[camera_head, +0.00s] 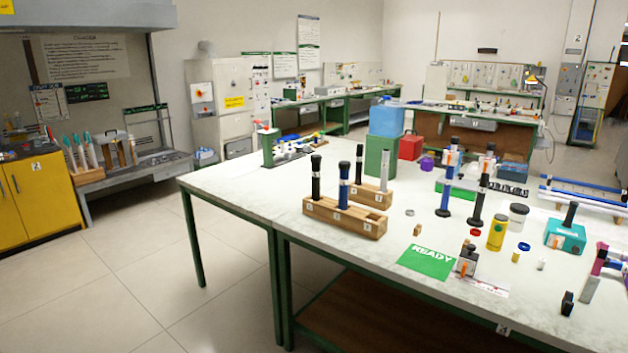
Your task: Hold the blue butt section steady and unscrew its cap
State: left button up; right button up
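Two slim blue pieces fit the blue butt section, and I cannot tell which one is meant. One blue piece (343,193) with a black top stands upright in the front wooden block (322,219). The other blue piece (445,198) stands upright on the table on a black foot, with a dark upper part. A black piece (316,182) stands upright in the same front block. The seam between any cap and its body is too small to make out. Neither of my grippers is in view.
A second wooden block (366,193) holding a grey rod stands behind the front one. A green READY mat (427,261), a yellow cylinder (497,233) and a teal box (565,236) lie to the right. The white table's (330,265) front left is clear.

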aim_at(343, 175)
jog(key=i+l+z, duration=0.15)
jog(key=z, duration=0.25)
jog(key=i+l+z, duration=0.1)
jog(key=i+z, duration=0.4)
jog(key=z, duration=0.3)
